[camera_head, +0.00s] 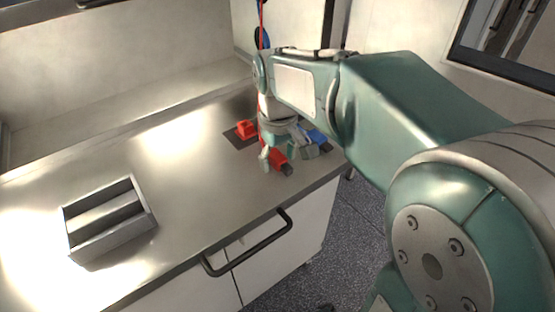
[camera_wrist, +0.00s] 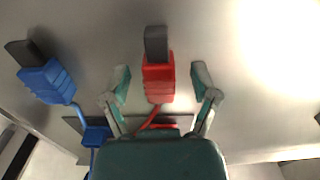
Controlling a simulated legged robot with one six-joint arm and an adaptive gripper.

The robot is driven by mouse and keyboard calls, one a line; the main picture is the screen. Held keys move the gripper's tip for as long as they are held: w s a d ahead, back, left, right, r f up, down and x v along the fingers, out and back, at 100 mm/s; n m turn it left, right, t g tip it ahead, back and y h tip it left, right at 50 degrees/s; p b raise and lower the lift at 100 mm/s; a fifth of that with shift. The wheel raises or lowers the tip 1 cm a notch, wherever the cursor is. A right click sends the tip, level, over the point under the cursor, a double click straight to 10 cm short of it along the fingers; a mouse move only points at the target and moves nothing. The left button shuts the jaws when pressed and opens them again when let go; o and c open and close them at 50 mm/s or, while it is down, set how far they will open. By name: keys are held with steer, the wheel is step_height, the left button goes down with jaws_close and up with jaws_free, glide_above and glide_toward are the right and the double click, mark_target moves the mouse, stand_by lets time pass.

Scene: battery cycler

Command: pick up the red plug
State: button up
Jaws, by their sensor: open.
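The red plug (camera_wrist: 159,82) with a dark grey tip lies on the metal counter in the wrist view, its red cable running back under my gripper. My gripper (camera_wrist: 161,84) is open, with one finger on each side of the plug and a gap on both sides. In the head view my gripper (camera_head: 288,157) points down over the counter's right end, and the red plug (camera_head: 280,160) shows partly behind its fingers. The fingers are not closed on it.
A blue plug (camera_wrist: 47,80) lies to the left in the wrist view and right of my gripper in the head view (camera_head: 318,138). A red socket block (camera_head: 246,129) sits on a dark plate. A metal tray (camera_head: 110,245) stands at left; the counter (camera_head: 190,180) between is clear.

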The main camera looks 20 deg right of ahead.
steer(key=shift+c, duration=0.3)
jaws_close()
steer(key=shift+r, duration=0.1)
